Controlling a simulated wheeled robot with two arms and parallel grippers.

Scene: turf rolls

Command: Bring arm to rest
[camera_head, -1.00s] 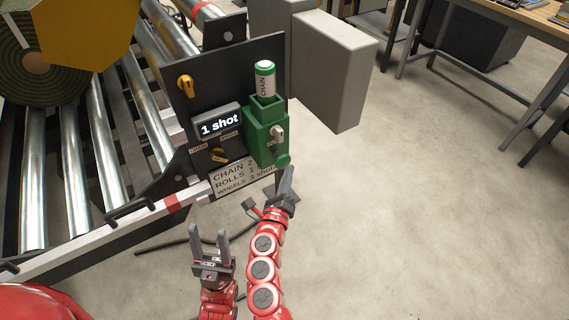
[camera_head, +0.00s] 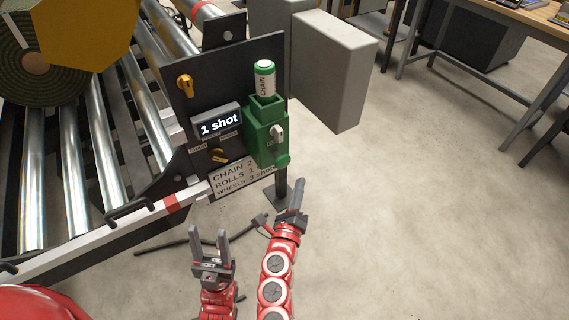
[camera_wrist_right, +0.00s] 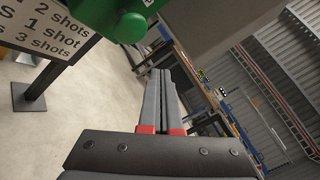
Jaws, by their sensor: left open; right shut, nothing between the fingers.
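My right gripper (camera_head: 297,197) is shut and empty below the green dispenser, with clear floor around its tip. In the right wrist view its two fingers (camera_wrist_right: 161,95) lie together with nothing between them. My left gripper (camera_head: 209,243) is open and empty, pointing up, to the left of my right arm. The green dispenser (camera_head: 266,135) is mounted on the dark panel and holds a white and green bottle marked CHAIN (camera_head: 264,78). Its round green button also shows in the right wrist view (camera_wrist_right: 132,27). My right gripper is apart from it.
The dark panel (camera_head: 235,75) carries a display reading "1 shot", yellow knobs and a label plate (camera_head: 243,176). A roller conveyor (camera_head: 80,180) with a turf roll (camera_head: 40,75) is at left. A grey box (camera_head: 335,80) stands behind. Open floor lies at right.

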